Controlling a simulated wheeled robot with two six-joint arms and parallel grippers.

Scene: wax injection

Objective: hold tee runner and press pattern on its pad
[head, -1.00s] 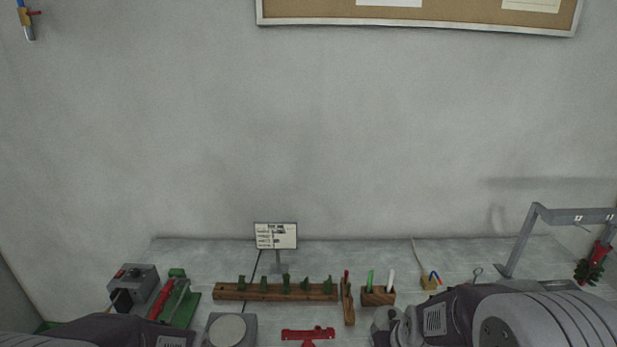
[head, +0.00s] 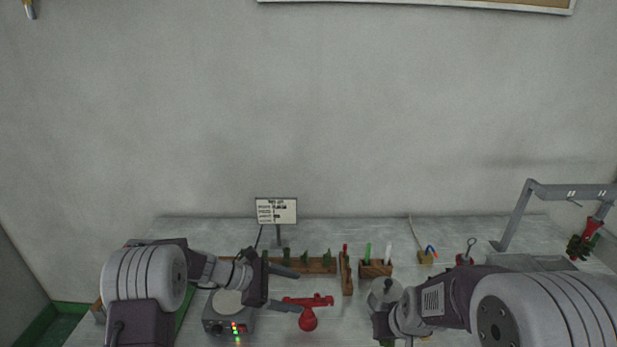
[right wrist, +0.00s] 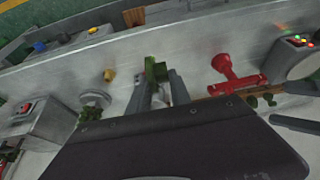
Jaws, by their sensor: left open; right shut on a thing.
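The red tee runner (head: 308,303) stands on the bench in the middle of the head view, with a crossbar on top and a rounded red part below. It also shows in the right wrist view (right wrist: 234,76). My left gripper (head: 298,290) is open and empty, its fingertips by the left end of the crossbar. I cannot tell whether a finger touches it. My right gripper (right wrist: 159,85) is shut on a green pattern (right wrist: 155,70) in the right wrist view. In the head view my right arm mostly hides that gripper. The runner's pad is not clearly visible.
A wooden rack (head: 318,266) with several green patterns stands behind the runner. A grey unit with a round plate (head: 228,303) and lit lights is below my left wrist. A wooden pen block (head: 376,269) and a sign (head: 276,211) stand behind. A grey frame (head: 520,207) is at right.

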